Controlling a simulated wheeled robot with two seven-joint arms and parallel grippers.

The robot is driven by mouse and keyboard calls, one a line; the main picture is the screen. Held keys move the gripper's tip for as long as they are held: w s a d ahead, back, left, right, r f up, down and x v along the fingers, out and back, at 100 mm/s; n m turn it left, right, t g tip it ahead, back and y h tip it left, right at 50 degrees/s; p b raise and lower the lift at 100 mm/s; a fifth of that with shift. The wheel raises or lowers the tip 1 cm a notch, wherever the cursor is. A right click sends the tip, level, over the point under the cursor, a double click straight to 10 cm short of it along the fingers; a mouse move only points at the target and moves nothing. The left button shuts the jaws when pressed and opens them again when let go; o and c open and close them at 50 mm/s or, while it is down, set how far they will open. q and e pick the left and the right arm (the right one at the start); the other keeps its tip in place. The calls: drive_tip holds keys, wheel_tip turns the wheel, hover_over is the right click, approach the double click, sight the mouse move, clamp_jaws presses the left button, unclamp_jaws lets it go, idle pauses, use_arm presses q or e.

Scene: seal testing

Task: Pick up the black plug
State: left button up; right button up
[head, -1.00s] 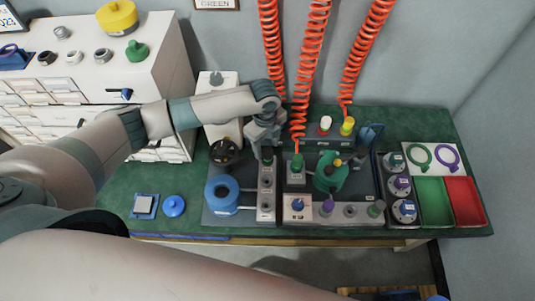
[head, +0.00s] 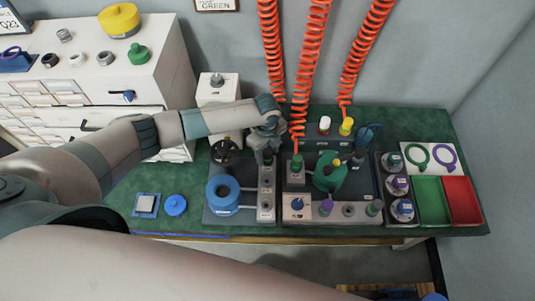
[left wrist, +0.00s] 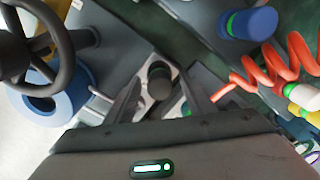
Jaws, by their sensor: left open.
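The black plug (head: 267,157) stands upright at the back of the grey strip of sockets, just below my left gripper (head: 267,146) in the head view. In the left wrist view its dark round top (left wrist: 159,84) shows between the two fingers of my left gripper (left wrist: 161,100). The fingers are open, one on each side of the plug, and I see no clear contact. In the head view the gripper and wrist partly hide the plug. My right gripper is not in view.
A blue ring part (head: 222,194) and a black handwheel (head: 225,152) stand left of the strip. A green canister (head: 329,172) stands to its right. Orange coiled hoses (head: 308,70) hang close to my wrist. Green (head: 433,202) and red (head: 463,203) trays lie at right.

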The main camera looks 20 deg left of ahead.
sight(270, 152)
use_arm(q)
drive_tip(key=c, duration=1.2)
drive_tip(key=shift+r, duration=0.1)
drive_tip(key=shift+r, duration=0.45)
drive_tip(key=r, duration=0.1)
drive_tip(key=r+b, duration=0.1)
drive_tip(key=r, duration=0.1)
drive_tip(key=shift+s+d+r+b, duration=0.1)
drive_tip(key=shift+d+b, duration=0.2)
drive_tip(key=shift+s+d+r+b, duration=0.4)
drive_tip(key=shift+s+d+r, duration=0.65)
drive_tip(key=shift+d, duration=0.55)
drive_tip(key=shift+s+d+r+b, duration=0.35)
drive_tip(key=shift+s+d+r, duration=0.4)
drive_tip(key=shift+d+r, duration=0.65)
drive_tip(key=shift+s+d+r+b, duration=0.4)
drive_tip(key=shift+s+d+r, duration=0.55)
drive_tip(key=shift+d, duration=0.85)
drive_tip(key=shift+w+r, duration=0.1)
